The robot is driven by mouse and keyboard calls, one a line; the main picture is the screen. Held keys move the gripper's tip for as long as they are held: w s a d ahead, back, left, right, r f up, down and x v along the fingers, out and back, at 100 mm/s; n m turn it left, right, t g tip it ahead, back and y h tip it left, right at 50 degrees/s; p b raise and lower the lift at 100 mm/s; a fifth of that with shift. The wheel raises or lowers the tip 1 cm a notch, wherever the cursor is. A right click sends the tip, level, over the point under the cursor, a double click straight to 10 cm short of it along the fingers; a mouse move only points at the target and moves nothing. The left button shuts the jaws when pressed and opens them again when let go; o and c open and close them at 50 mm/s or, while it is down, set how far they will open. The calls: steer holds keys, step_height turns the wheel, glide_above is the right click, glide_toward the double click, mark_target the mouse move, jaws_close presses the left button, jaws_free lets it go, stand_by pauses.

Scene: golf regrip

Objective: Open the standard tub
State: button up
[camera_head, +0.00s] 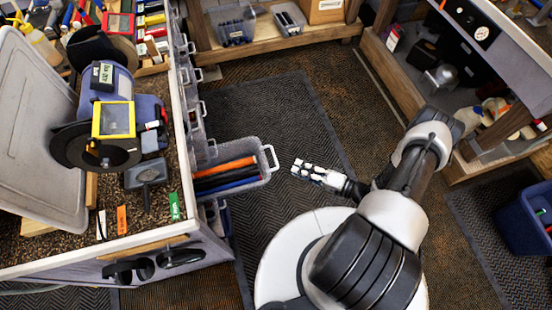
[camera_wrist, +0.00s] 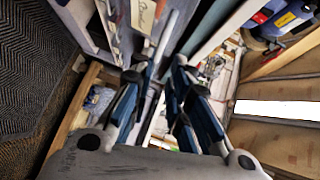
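A grey tub (camera_head: 236,180) stands pulled out from the side of the workbench, with orange, black and blue grips lying in it. Its looped handle (camera_head: 270,158) faces my gripper. My gripper (camera_head: 297,169) is just right of that handle, apart from it and empty. In the wrist view its blue-padded fingers (camera_wrist: 159,78) are spread with a gap between them. A tub front with a white handwritten label (camera_wrist: 148,14) lies ahead of them; the writing is too blurred to read surely. I cannot tell from the head view which tub is the standard one.
More tub handles (camera_head: 200,108) stick out along the workbench side (camera_head: 188,150). A machine (camera_head: 110,130) and tools crowd the bench top. A wooden shelf (camera_head: 270,45) stands at the back, another at right. A blue bin (camera_head: 525,215) stands far right. Dark mats cover open floor.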

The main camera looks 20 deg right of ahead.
mark_target(275, 158)
steer(key=b+x, duration=0.1)
steer(key=x, duration=0.9)
steer(key=shift+w+a, duration=0.15)
steer(key=shift+a, duration=0.05)
steer(key=shift+c, duration=0.3)
jaws_close()
